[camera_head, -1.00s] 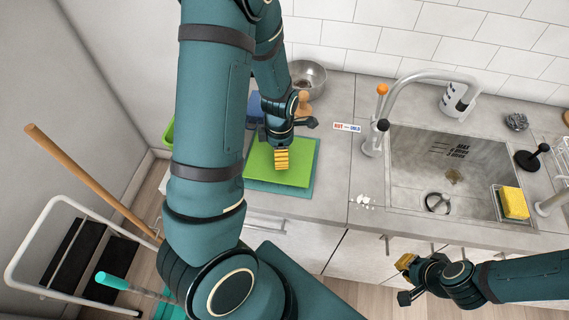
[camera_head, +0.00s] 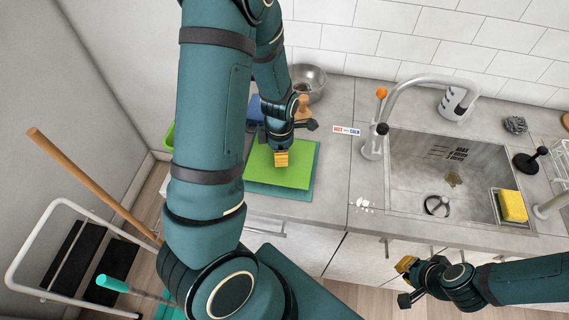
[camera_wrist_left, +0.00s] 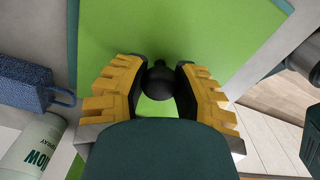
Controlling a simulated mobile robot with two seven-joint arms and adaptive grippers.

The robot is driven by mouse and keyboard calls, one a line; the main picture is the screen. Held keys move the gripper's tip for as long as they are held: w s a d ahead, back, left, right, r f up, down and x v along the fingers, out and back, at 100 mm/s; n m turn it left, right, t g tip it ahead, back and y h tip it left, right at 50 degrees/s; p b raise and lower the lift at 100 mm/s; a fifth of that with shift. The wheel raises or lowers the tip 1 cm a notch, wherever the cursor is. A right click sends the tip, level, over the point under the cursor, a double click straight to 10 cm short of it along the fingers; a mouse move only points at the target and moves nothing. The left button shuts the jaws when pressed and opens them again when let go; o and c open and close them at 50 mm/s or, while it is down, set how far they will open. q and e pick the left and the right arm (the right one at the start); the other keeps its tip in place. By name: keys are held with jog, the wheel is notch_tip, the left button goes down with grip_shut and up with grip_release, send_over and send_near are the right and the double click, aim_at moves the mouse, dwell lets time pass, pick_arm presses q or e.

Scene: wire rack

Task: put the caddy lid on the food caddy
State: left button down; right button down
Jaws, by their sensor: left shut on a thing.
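My left gripper (camera_head: 281,158) is low over a flat green square (camera_head: 280,178) on a teal one. In the left wrist view its yellow-padded fingers (camera_wrist_left: 158,85) are shut on a dark round knob (camera_wrist_left: 158,82), which looks like the caddy lid's knob. Whether the knob is fixed to the green square (camera_wrist_left: 190,25) behind it I cannot tell. A bright green edge (camera_head: 169,136), perhaps the food caddy, shows at the counter's left, mostly hidden by my left arm. My right gripper (camera_head: 405,264) is away in front of the counter; its finger opening is unclear.
A metal bowl (camera_head: 308,82) and a wooden item (camera_head: 304,107) stand behind the green square. A blue object (camera_wrist_left: 38,85) and a pale bottle (camera_wrist_left: 38,147) are close to the left gripper. The sink (camera_head: 450,170) is on the right; the counter between is mostly clear.

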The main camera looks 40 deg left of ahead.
pick_arm(q)
jog(key=shift+r+p, duration=0.7)
jog(key=shift+r, duration=0.1)
notch_tip(320, 180, up, 3)
jog(key=shift+f+p, duration=0.15)
jog(key=shift+p, duration=1.1)
jog(key=shift+r+p, duration=0.45)
jog(key=shift+r, duration=0.65)
